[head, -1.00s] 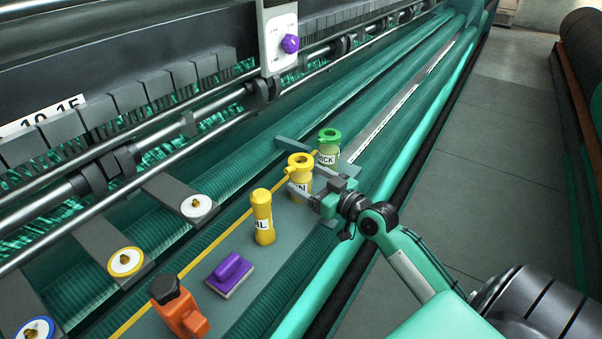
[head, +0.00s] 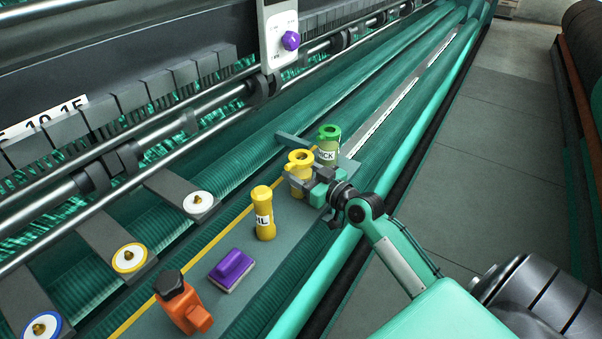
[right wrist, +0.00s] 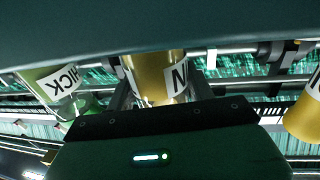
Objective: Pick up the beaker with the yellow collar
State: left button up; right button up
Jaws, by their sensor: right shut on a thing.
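The beaker with the yellow collar (head: 300,158) stands upright on the grey shelf (head: 205,247), with a ring-shaped spout top and a partly hidden label. In the right wrist view the beaker's gold body (right wrist: 157,72) sits between my gripper's fingers. My right gripper (head: 303,184) is shut on the beaker's body from the right side; it also shows in the right wrist view (right wrist: 155,95). I cannot see any gap below the beaker. My left gripper is not in view.
A green-collared beaker (head: 328,146) stands close behind. A yellow capped bottle (head: 263,213) stands in front. A purple-handled block (head: 232,270) and an orange tool with a black knob (head: 180,302) lie nearer. Rollers and rails run along both sides of the shelf.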

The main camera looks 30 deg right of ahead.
jog(key=shift+r, duration=0.1)
notch_tip(320, 180, up, 20)
jog(key=b, duration=0.3)
